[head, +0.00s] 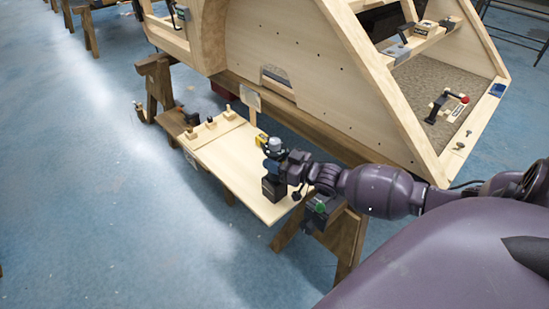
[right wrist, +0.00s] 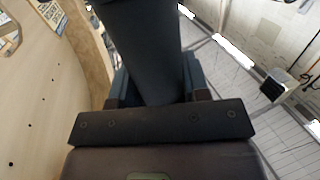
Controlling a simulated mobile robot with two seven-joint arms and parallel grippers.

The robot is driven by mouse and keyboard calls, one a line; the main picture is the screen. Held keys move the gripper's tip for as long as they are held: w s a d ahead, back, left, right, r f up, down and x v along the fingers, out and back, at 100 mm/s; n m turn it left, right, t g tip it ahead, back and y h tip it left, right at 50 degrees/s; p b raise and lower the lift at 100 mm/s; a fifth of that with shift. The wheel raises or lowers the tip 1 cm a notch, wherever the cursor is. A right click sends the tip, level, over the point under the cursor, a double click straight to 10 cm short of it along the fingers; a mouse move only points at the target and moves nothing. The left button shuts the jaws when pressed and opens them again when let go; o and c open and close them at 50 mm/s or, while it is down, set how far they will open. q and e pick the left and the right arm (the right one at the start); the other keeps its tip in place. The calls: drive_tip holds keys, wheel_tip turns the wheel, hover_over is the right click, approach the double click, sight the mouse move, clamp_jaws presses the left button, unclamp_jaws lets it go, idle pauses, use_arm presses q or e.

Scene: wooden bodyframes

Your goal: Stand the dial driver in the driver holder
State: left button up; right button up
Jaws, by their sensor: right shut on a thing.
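My right gripper (head: 277,169) comes in from the right in the head view, above the pale wooden work board. It is shut on the dial driver (head: 272,188), a dark tool with a grey rounded top and a blocky black lower end. The driver looks roughly upright; I cannot tell whether its lower end touches the board. In the right wrist view the dark driver body (right wrist: 142,50) fills the space between the fingers, and the fingertips are mostly hidden. I cannot clearly make out the driver holder. My left gripper is not in view.
The board (head: 232,178) rests on wooden sawhorses (head: 345,238). Small wooden blocks (head: 211,124) line its far left edge, and a yellow item (head: 262,139) lies behind the driver. A black box with a green part (head: 319,208) is at the right end. A large wooden bodyframe (head: 300,60) stands behind.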

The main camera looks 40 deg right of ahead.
drive_tip(key=shift+f, duration=0.2)
idle(0.4)
drive_tip(key=o, duration=1.1)
drive_tip(key=shift+o, duration=0.2)
drive_tip(key=shift+f, duration=0.15)
